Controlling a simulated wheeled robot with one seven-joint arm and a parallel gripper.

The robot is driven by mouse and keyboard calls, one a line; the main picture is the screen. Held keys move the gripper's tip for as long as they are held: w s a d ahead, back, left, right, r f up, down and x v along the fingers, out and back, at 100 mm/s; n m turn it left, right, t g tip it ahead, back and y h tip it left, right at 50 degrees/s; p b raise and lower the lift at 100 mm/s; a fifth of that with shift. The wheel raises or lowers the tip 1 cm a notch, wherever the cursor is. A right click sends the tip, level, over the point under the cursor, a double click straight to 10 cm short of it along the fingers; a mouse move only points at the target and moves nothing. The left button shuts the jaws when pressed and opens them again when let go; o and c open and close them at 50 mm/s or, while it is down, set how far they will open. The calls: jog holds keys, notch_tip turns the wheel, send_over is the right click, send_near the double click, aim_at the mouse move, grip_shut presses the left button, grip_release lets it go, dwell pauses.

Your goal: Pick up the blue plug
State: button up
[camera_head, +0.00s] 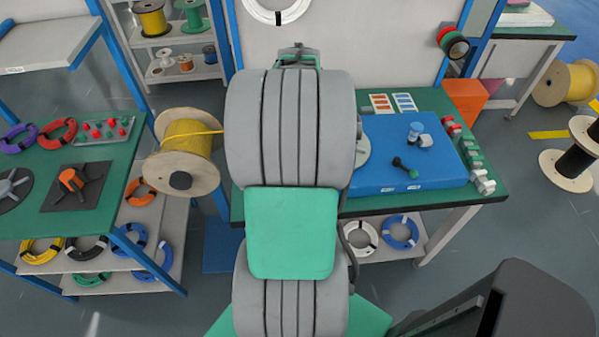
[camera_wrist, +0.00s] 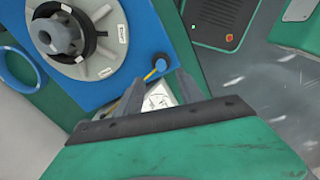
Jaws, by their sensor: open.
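My gripper (camera_wrist: 158,92) is open and empty in the wrist view, its two dark fingers apart. A small dark-blue round piece with a yellow stem (camera_wrist: 160,65) lies just beyond the fingertips, near the edge of a blue surface; it may be the blue plug. A white patch with dark line marks (camera_wrist: 161,97) shows between the fingers. In the head view, a blue-topped upright piece (camera_head: 416,129) stands on the blue box (camera_head: 390,187), and I cannot tell whether it is the same piece. My arm hides my gripper and part of the box there.
A grey round hub on a pale disc (camera_wrist: 64,36) sits left of my gripper. On the box are a white piece (camera_head: 426,141) and a black piece with a green end (camera_head: 405,168). Several connectors line the right edge of the green table (camera_head: 435,98). A yellow spool (camera_head: 187,150) stands left.

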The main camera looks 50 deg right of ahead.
notch_tip(320, 180, down, 7)
jog(key=shift+r+p, duration=0.15)
jog(key=shift+p, duration=0.5)
jog(key=shift+a, duration=0.1)
jog(key=shift+c, duration=0.5)
grip_shut()
